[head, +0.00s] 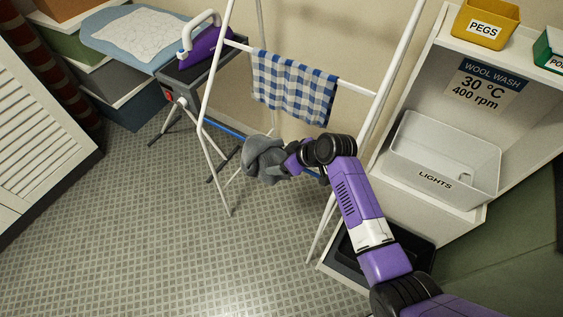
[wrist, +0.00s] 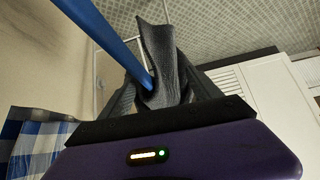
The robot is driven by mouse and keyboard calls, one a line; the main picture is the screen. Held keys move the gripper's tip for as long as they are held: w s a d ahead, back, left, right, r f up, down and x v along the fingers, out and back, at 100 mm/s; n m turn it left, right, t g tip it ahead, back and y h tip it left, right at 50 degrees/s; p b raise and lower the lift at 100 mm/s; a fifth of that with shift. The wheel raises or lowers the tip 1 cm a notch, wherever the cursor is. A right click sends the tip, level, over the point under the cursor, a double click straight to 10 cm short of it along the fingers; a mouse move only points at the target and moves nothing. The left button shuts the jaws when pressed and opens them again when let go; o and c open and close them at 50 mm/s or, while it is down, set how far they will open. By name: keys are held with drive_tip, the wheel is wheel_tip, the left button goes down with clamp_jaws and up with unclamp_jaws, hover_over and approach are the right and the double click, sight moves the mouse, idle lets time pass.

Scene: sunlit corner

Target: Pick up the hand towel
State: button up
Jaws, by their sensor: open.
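A grey cloth, seemingly the hand towel (head: 263,160), hangs bunched over the low blue bar of a white drying rack in the head view. In the wrist view the grey towel (wrist: 159,50) hangs folded over the blue bar (wrist: 103,32), between my fingers. My gripper (head: 284,163) is at the towel's right side in the head view. Its jaws are open, one finger on either side of the cloth. Whether they touch it I cannot tell. The fingertips are partly hidden by the towel.
A blue-checked cloth (head: 293,88) hangs on the upper rail of the white rack (head: 210,100). A purple iron (head: 205,46) stands behind left. A shelf unit with a bin marked LIGHTS (head: 440,165) is at right. The floor in front is clear.

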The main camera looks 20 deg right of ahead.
drive_tip(key=shift+c, duration=0.5)
drive_tip(key=c, duration=1.4)
drive_tip(key=shift+a, duration=0.1)
clamp_jaws()
drive_tip(key=shift+s+a+f, duration=0.15)
drive_tip(key=shift+s+a, duration=0.05)
drive_tip(key=shift+a, duration=0.05)
wheel_tip(320, 180, up, 12)
drive_tip(key=p, duration=0.9)
drive_tip(key=shift+w+d, duration=0.15)
drive_tip(key=shift+d, duration=0.15)
